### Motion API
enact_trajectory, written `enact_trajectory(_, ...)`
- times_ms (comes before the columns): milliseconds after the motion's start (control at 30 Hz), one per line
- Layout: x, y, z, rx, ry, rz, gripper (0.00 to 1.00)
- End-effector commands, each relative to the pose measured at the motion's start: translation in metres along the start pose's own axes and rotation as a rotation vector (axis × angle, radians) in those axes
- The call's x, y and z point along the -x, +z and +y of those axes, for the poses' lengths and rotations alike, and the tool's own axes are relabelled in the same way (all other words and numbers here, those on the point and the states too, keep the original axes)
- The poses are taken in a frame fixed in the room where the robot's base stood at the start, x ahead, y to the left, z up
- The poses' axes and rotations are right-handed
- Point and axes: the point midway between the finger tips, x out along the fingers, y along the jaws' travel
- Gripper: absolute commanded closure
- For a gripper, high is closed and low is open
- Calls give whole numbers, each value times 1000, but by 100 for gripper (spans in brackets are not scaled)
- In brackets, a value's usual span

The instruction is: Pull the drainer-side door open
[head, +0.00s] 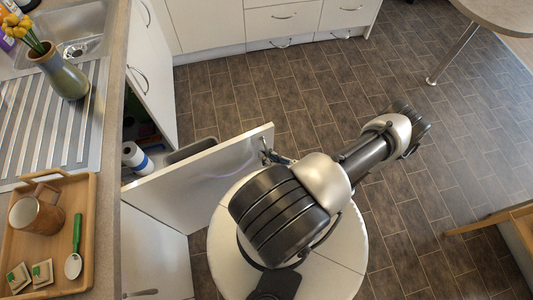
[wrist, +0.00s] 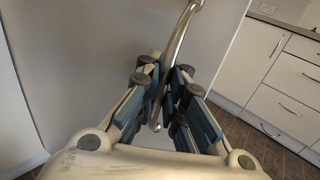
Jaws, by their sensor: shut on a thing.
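The drainer-side door (head: 205,178) is a white gloss panel. It stands swung well out from the cabinet below the ribbed drainer (head: 55,115), with the cabinet's inside showing behind it. Its curved metal handle (wrist: 182,38) is near the free edge of the door. My gripper (wrist: 163,100) is shut on the handle, with the lower end of the bar between its fingers. In the head view my gripper (head: 279,158) is small and partly hidden by my arm, beside the door's outer face.
A wooden tray (head: 86,240) with a mug, and a flower vase (head: 65,76), stand on the counter. Tiled floor (head: 240,97) is clear beyond the door. A round table (head: 500,12) stands at top right.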

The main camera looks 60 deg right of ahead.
Motion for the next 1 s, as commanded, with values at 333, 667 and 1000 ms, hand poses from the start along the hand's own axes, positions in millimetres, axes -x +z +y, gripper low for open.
enact_trajectory(333, 1, -1, -5, 7, -10, 4, 86)
enact_trajectory(667, 2, 0, -2, 3, -5, 2, 83)
enact_trajectory(1000, 50, 0, -4, 7, -14, 3, 83)
